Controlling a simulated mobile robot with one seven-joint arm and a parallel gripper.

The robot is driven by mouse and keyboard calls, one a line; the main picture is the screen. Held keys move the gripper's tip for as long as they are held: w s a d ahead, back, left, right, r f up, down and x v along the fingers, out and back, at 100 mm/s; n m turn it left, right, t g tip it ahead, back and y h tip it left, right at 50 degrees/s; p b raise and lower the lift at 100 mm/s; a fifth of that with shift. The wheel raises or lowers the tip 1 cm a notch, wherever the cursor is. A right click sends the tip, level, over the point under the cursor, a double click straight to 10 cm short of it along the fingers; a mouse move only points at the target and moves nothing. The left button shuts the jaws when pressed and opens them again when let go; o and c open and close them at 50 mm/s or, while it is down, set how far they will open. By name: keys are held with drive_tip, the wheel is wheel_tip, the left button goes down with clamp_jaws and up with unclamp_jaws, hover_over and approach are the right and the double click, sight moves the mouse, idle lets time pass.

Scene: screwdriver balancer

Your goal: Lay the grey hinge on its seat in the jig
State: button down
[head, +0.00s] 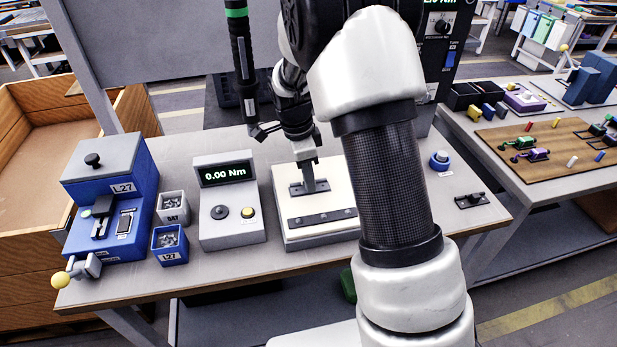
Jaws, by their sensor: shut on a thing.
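The jig (289,235) is a cream-topped block on the table, with a dark bar (322,217) along its front part. My gripper (309,186) points down over the back part of the jig. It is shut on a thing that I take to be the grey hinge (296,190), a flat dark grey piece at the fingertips. The hinge is low over the jig top; I cannot tell whether it touches. The seat under it is hidden by the hinge and fingers.
A torque display box (229,219), two small bins (170,245) and a blue L27 unit (108,195) stand left of the jig. A black screwdriver (243,60) hangs behind. A blue button (440,160) and a small dark part (470,200) lie right, with bare table between.

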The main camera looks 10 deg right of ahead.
drive_tip(key=shift+r, duration=0.15)
drive_tip(key=c, duration=1.6)
unclamp_jaws()
drive_tip(key=a+r, duration=0.1)
drive_tip(key=r, duration=0.4)
drive_tip(key=r+p, duration=0.1)
drive_tip(key=r, duration=0.5)
drive_tip(key=a+r+p, duration=0.1)
drive_tip(key=r, duration=0.5)
drive_tip(key=shift+a+r, duration=0.1)
drive_tip(key=shift+a, duration=0.2)
